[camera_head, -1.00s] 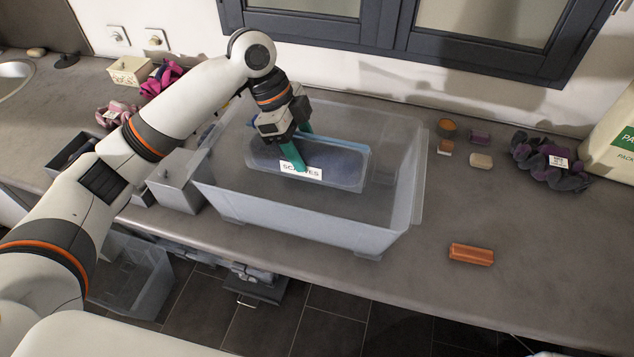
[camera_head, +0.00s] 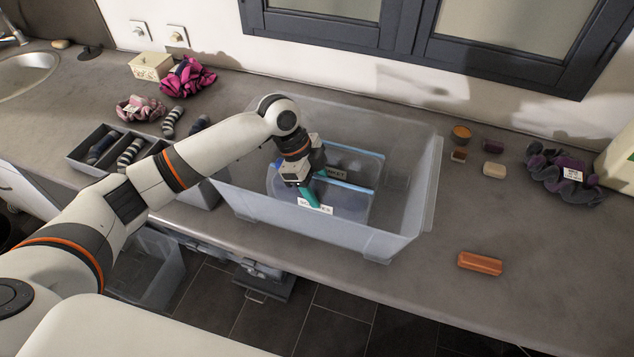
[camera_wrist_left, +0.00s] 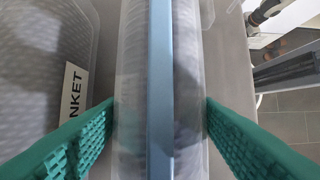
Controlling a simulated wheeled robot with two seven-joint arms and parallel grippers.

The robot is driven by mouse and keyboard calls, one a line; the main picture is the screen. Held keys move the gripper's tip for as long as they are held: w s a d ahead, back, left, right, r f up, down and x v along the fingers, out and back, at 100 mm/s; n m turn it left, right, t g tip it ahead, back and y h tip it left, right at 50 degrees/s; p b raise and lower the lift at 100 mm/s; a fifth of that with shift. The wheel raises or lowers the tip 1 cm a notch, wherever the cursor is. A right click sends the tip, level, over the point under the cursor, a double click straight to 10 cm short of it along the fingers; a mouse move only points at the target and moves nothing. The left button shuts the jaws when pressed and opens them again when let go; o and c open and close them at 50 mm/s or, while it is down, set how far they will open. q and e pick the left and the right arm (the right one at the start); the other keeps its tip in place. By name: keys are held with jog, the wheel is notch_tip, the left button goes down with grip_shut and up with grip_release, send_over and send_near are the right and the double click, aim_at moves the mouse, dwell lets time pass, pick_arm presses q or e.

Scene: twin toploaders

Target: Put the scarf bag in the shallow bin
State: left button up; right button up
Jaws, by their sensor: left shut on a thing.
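The scarf bag (camera_head: 348,205) is a clear pouch with a blue top edge and a white label, partly covered by my gripper. My left gripper (camera_head: 308,190) is shut on it. In the left wrist view the green fingers (camera_wrist_left: 160,125) lie on both sides of the bag (camera_wrist_left: 187,60), with the blue strip between them. The bag is within the outline of a large translucent bin (camera_head: 408,215); whether it touches the floor is unclear. A blanket bag (camera_head: 358,165) stands behind it, its label partly readable. I cannot tell which container is the shallow bin.
Left of the large bin are a grey container (camera_head: 197,192) and a dark divided tray (camera_head: 78,158) with rolled socks. Scrunchies (camera_head: 188,77) lie behind them. To the right lie an orange block (camera_head: 480,263), small pieces and a dark scrunchie (camera_head: 565,175). The right front counter is mostly clear.

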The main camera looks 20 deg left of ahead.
pick_arm(q)
jog(key=o, duration=1.3)
jog(key=b+v, duration=0.2)
jog(key=v, duration=1)
jog(key=shift+s+d+r, duration=0.1)
